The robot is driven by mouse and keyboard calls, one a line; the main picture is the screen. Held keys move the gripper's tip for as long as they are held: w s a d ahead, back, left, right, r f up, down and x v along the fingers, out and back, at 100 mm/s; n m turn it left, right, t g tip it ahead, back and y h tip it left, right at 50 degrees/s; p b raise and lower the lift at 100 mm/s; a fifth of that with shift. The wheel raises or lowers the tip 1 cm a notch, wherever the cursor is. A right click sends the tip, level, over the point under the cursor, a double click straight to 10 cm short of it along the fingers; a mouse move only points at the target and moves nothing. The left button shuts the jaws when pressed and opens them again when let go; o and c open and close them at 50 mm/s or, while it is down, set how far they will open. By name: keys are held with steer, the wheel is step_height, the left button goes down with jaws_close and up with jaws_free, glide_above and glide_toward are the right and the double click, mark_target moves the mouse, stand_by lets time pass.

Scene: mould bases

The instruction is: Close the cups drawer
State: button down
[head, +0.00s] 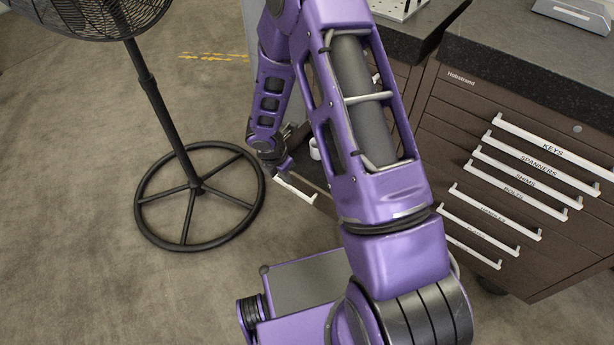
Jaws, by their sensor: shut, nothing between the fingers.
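A drawer with a white handle (295,189) stands pulled out, low on the left cabinet, largely hidden behind my purple arm. A white cup-like object (314,149) shows inside it. I cannot read a label on this drawer. My gripper (285,168) is at the drawer's front, just above and behind the handle in the picture. It is small and partly hidden, with its fingers shut and nothing held. I cannot tell whether it touches the drawer.
The right brown cabinet (450,100) has several white-handled drawers, including keys, spanners, shims and bolts, all shut. A fan's round base (146,222) stands on the floor left of the open drawer. Bare floor (80,240) lies further left.

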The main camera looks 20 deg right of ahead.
mark_target(301, 182)
steer(key=w+d+f, duration=0.1)
steer(key=f, duration=0.2)
steer(key=w+d+f+b, duration=0.1)
steer(key=f, duration=0.2)
steer(key=w+d+f+b, duration=0.1)
steer(key=d+f, duration=0.1)
steer(key=f, duration=0.1)
steer(key=shift+f, duration=0.35)
steer(key=shift+w+d, duration=0.4)
steer(key=shift+d, duration=0.15)
steer(key=shift+w+d, duration=0.1)
steer(key=shift+d, duration=0.05)
